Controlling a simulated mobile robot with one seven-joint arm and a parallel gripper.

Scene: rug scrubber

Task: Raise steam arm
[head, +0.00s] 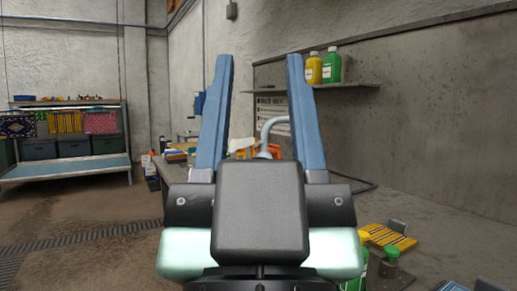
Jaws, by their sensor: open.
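My gripper (259,60) is in the middle of the head view, with its two blue fingers pointing up and away from me. The fingers are wide apart and no object is visibly held between them. Beyond them, in the gap, a pale grey-blue curved pipe (267,126) rises and bends to the right. It may be the steam arm, but I cannot tell for sure. Its lower part and whatever it stands on are hidden behind my gripper. How far the pipe is from the fingers is unclear.
A wall shelf (350,85) holds a yellow bottle (313,69) and a green bottle (332,66). A folded yellow striped cloth (388,237) and a green knob (391,254) are at the lower right. A rack (66,170) with rugs and bins stands far left. Floor at left is clear.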

